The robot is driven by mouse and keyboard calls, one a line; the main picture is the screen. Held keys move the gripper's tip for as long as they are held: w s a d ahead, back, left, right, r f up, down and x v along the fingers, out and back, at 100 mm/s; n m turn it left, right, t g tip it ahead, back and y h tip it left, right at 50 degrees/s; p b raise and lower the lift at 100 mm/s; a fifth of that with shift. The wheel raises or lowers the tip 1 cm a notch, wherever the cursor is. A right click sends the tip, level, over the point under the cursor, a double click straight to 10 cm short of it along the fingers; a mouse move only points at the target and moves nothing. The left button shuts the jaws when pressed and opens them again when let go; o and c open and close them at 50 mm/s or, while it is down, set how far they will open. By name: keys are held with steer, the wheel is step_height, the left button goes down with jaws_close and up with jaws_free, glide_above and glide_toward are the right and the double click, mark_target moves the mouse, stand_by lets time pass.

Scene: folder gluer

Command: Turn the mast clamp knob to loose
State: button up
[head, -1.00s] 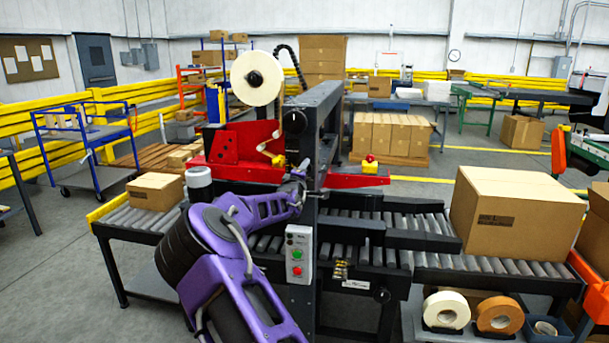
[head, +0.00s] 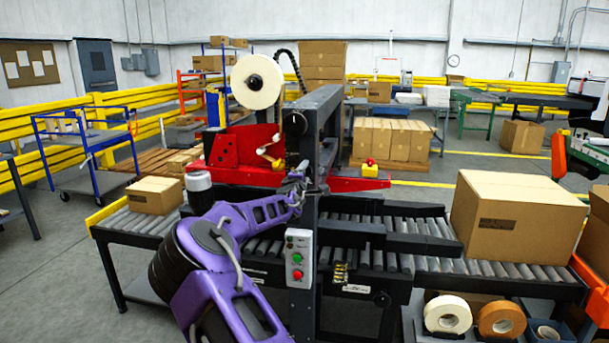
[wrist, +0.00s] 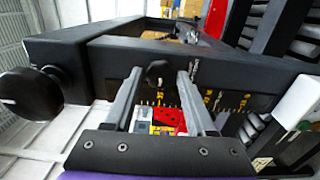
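A small black knob (wrist: 158,73) on the dark mast (wrist: 210,68) shows between my fingertips in the wrist view. I take it for the mast clamp knob; its setting cannot be read. My gripper (wrist: 159,88) is open, with one grey finger on each side of the knob. Whether the fingers touch it cannot be told. In the head view my gripper (head: 298,184) is at the front of the mast (head: 306,225), and the small knob is hidden there.
A larger black round knob (wrist: 30,95) sticks out at the left of the wrist view. Below my gripper in the head view is a control box (head: 298,255) with green and red buttons. A large carton (head: 510,215) stands on the roller conveyor (head: 490,268) at right.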

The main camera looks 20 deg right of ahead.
steer(key=shift+o, duration=1.3)
steer(key=v, duration=1.7)
steer(key=shift+s, duration=0.2)
steer(key=shift+a, duration=0.15)
